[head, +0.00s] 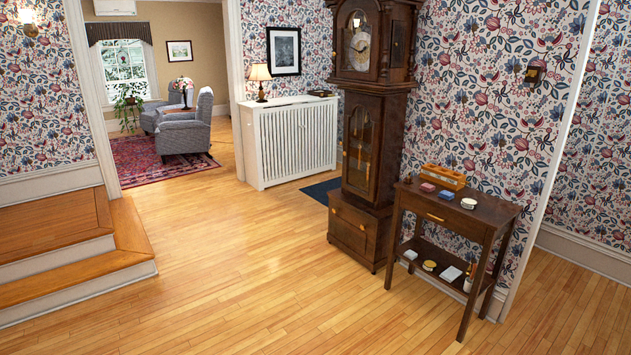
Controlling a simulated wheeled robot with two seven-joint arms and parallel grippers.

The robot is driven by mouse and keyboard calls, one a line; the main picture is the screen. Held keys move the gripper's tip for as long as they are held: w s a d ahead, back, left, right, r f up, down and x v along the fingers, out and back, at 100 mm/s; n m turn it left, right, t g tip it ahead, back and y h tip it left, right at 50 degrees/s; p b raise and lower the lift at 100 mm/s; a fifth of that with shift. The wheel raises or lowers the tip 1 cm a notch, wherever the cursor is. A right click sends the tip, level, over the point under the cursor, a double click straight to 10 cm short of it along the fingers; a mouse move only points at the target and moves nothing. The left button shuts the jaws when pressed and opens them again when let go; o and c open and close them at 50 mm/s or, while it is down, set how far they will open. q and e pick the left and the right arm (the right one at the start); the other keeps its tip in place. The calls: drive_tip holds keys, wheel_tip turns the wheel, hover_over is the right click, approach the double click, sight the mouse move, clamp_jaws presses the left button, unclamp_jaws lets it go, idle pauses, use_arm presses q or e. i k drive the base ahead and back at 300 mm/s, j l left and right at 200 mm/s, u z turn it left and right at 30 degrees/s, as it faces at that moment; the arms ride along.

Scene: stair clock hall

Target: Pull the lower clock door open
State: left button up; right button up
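The tall dark wooden clock (396,130) stands right of the middle of the head view, against the flowered wallpaper. Its dial (359,50) sits behind the top door. Below it, the long narrow door of the trunk (361,145) has a glass pane with brass-coloured parts behind it, and looks shut. Neither of my grippers shows in the view, and nothing touches the clock.
A dark side table (462,218) stands close to the clock's right, with small items on top and on its shelf. A white radiator cover (295,143) and a blue mat (322,190) are to the left. Wooden steps (65,250) rise at far left. The floor in front is clear.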

sight(373, 105)
drive_tip(key=i+j, duration=0.1)
drive_tip(key=i, duration=5.3)
